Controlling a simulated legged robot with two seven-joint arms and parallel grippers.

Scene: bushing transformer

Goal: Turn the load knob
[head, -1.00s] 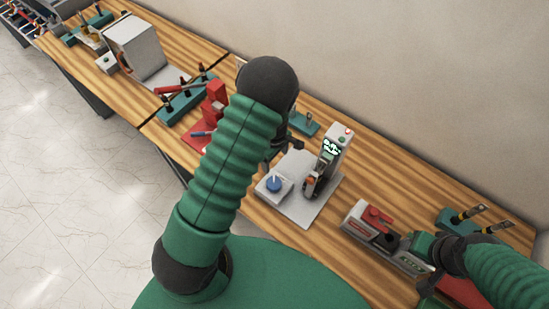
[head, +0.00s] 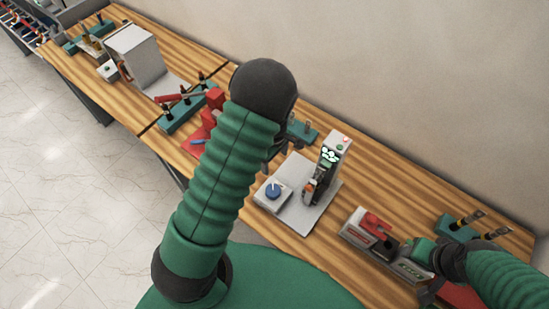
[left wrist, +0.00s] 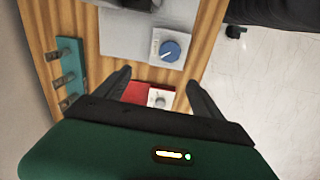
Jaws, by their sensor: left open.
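A blue knob (head: 272,190) with a white pointer sits on a low pale box on a grey plate; it appears to be the load knob, though no label is readable. It also shows in the left wrist view (left wrist: 170,51), beyond the fingertips and apart from them. My left gripper (left wrist: 160,84) is open and empty, its fingers spread over the bench.
An upright grey unit with a lit display (head: 328,160) stands on the plate (head: 312,214) right beside the knob. A red base with a small white dial (left wrist: 159,98) shows between my left fingers. A teal terminal block (left wrist: 70,70) is at the left. Bare bench lies in front of the plate.

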